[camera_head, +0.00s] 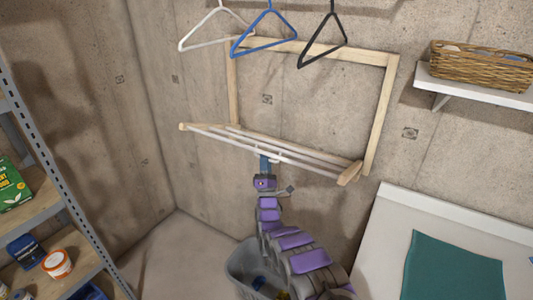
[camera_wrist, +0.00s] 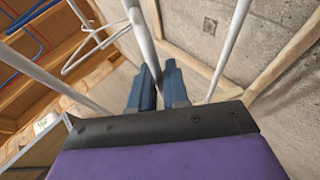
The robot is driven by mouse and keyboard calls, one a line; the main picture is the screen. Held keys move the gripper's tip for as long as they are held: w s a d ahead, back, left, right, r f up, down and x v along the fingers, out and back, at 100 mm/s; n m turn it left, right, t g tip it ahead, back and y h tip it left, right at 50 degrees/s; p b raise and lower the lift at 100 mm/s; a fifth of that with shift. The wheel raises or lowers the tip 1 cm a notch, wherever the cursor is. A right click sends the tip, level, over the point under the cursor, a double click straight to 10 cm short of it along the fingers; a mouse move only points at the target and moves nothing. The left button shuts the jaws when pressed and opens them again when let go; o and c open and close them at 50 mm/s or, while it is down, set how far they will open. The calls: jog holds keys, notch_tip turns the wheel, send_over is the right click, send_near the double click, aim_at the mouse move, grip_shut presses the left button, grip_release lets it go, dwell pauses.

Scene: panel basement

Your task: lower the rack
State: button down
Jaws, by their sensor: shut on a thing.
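The rack (camera_head: 348,172) is a wooden frame with white rods, hinged to a wooden wall frame (camera_head: 376,120). Its rod section is folded out from the wall, near level with a slight downward tilt toward the right in the head view. My gripper (camera_head: 265,157) is under the middle of the rods, pointing up, and is shut on a rod. In the wrist view my gripper's blue fingers (camera_wrist: 158,75) stand at a white rod (camera_wrist: 143,38) of the rack. The fingers partly hide the grip itself.
White, blue (camera_head: 265,42) and black (camera_head: 325,45) hangers hang above the rack. A grey bin (camera_head: 240,270) stands below my arm. A metal shelf unit (camera_head: 65,180) is at left. A wall shelf (camera_head: 480,93) with a wicker basket (camera_head: 480,66) and a white surface with a teal cloth (camera_head: 452,268) are at right.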

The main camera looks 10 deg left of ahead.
notch_tip(320, 180, down, 9)
jog(key=b, duration=0.1)
jog(key=shift+f, duration=0.2)
jog(key=shift+s, duration=0.1)
dwell(0.4)
jog(key=c, duration=1.2)
grip_release()
jog(key=shift+f, duration=0.1)
jog(key=shift+a, duration=0.1)
